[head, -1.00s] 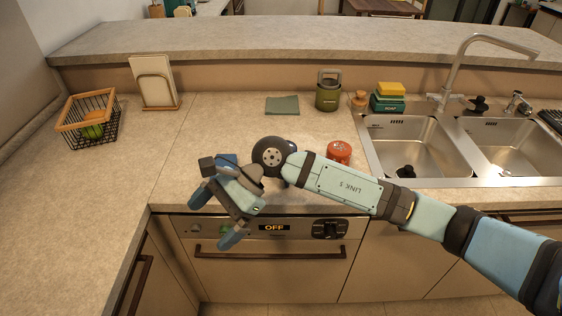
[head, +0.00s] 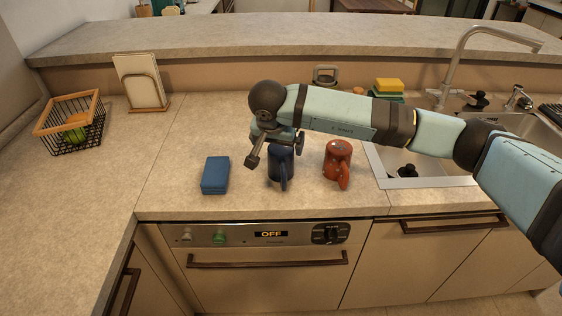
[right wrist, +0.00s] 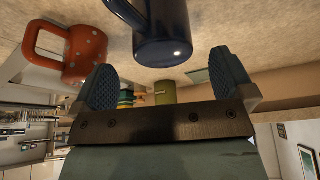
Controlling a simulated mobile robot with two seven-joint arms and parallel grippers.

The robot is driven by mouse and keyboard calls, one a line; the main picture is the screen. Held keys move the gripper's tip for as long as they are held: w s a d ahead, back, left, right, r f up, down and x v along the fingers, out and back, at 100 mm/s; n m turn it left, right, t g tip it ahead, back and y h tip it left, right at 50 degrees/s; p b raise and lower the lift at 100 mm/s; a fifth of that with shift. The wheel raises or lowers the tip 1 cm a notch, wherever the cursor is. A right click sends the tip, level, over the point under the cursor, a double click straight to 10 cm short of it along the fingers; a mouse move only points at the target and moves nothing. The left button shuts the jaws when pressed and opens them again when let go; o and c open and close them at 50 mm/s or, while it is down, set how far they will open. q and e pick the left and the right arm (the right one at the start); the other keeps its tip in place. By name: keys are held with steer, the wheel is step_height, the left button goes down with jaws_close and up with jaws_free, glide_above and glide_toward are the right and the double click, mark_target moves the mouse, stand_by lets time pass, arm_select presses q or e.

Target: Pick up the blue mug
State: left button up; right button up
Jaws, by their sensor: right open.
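The blue mug (head: 281,164) stands upright on the counter in the head view, its handle toward the front edge. My right gripper (head: 277,150) is just above it and hides part of its top. In the right wrist view the open fingers (right wrist: 164,84) are spread to either side of the blue mug (right wrist: 163,35), which shows at the top, just past the fingertips. Nothing is between the pads that I can see as gripped. My left gripper is not in view.
A red spotted mug (head: 337,158) stands close to the right; it also shows in the right wrist view (right wrist: 72,52). A blue block (head: 215,175) lies to the left. The sink (head: 410,180) is further right.

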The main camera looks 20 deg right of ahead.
mark_target(279, 150)
steer(key=x, duration=0.6)
steer(key=shift+w+a+f, duration=0.1)
steer(key=shift+f, duration=0.1)
steer(key=shift+r, duration=0.1)
steer(key=c, duration=1.1)
